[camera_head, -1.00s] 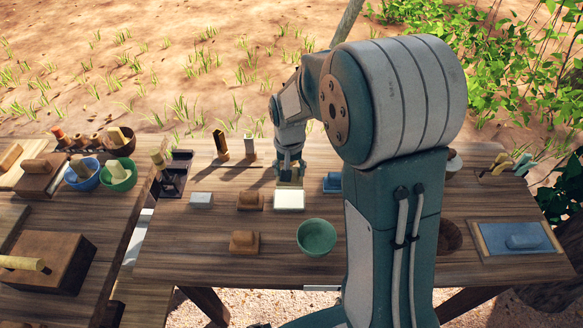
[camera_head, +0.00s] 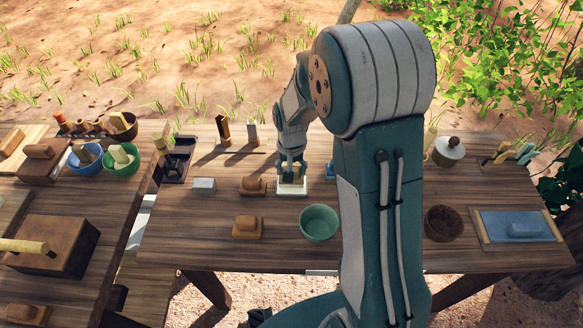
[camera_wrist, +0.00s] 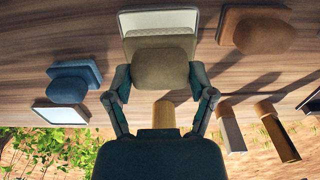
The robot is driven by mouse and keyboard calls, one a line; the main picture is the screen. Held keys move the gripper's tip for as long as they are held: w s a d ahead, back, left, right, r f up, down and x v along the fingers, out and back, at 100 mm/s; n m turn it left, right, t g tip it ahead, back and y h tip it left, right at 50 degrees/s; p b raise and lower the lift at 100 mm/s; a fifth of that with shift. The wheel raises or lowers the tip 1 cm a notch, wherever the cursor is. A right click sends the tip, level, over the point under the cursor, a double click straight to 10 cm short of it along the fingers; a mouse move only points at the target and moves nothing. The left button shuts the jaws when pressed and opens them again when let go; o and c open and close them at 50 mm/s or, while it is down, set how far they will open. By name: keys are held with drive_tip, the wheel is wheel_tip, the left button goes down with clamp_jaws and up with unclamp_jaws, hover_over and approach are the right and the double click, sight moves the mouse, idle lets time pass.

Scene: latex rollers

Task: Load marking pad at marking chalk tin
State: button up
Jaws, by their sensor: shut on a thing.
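The marking pad (camera_wrist: 165,68) is a beige, rounded block, held between the fingers of my gripper (camera_wrist: 162,80). In the head view my gripper (camera_head: 291,168) points down at the marking chalk tin (camera_head: 291,189), a shallow pale tray with a white top, on the table left of my arm. The tin (camera_wrist: 160,22) also shows in the wrist view, just beyond the pad, with a grey rim. The pad overlaps the tin's near part. I cannot tell whether the pad touches the white surface.
Wooden knobbed blocks (camera_head: 252,186) and a small grey block (camera_head: 204,186) stand to the left. A green bowl (camera_head: 320,222) is in front. A blue pad (camera_wrist: 72,90) is beside the tin. Two upright sticks (camera_head: 223,130) stand behind. A brown bowl (camera_head: 444,223) is right of my arm.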

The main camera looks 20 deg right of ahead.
drive_tip(key=shift+f, duration=0.55)
idle(1.6)
drive_tip(key=shift+r, duration=0.1)
drive_tip(key=shift+r, duration=3.45)
drive_tip(key=shift+s, duration=0.1)
